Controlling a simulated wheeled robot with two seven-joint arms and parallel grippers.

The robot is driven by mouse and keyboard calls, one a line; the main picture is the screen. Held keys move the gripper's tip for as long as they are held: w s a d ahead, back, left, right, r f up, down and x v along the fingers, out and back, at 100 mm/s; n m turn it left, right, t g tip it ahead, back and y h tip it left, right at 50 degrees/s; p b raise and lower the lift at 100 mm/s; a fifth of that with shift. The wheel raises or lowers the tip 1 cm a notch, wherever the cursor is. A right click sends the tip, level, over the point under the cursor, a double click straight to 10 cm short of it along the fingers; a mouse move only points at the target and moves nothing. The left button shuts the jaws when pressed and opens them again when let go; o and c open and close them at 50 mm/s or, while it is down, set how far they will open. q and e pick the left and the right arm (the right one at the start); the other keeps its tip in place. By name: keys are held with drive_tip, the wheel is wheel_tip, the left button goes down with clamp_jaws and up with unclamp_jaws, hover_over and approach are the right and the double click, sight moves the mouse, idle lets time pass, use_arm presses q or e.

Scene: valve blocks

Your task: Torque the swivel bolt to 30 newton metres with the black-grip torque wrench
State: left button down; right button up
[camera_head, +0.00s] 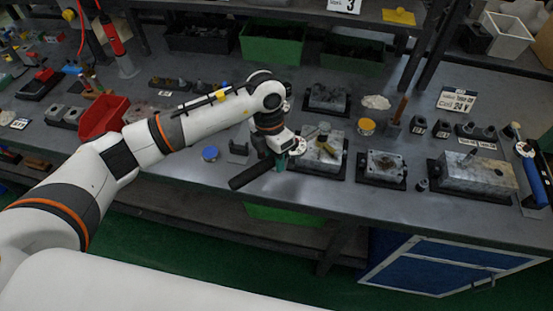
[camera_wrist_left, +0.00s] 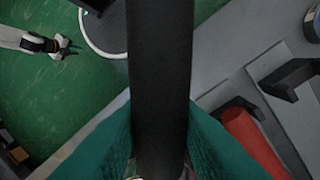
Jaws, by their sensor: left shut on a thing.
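My left gripper (camera_head: 281,161) is at the front part of the bench, its teal fingers shut on the black-grip torque wrench (camera_head: 250,175). The black grip sticks out toward the lower left, over the bench's front edge. In the left wrist view the grip (camera_wrist_left: 160,80) runs straight up the picture between the teal fingers. The wrench's far end is hard to make out behind the gripper, beside a grey valve block (camera_head: 322,166) on a black base. I cannot tell whether the wrench touches a bolt. The swivel bolt cannot be singled out.
Further valve blocks stand right of the gripper, a small one (camera_head: 383,167) and a large one (camera_head: 472,173). A red bin (camera_head: 102,117) stands left, behind my arm. A blue round cap (camera_head: 210,153) lies nearby. Green bins (camera_head: 273,43) line the back. Bare bench shows along the front edge.

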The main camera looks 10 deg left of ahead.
use_arm(q)
drive_tip(key=shift+w, duration=0.1)
drive_tip(key=shift+w+a+m+b, duration=0.85)
drive_tip(key=shift+a+m+b, duration=0.1)
drive_tip(key=shift+b, duration=0.35)
drive_tip(key=shift+r, duration=0.1)
drive_tip(key=shift+w+a+m+b, duration=0.8)
drive_tip(key=shift+w+b, duration=0.25)
drive_tip(key=shift+b, duration=0.3)
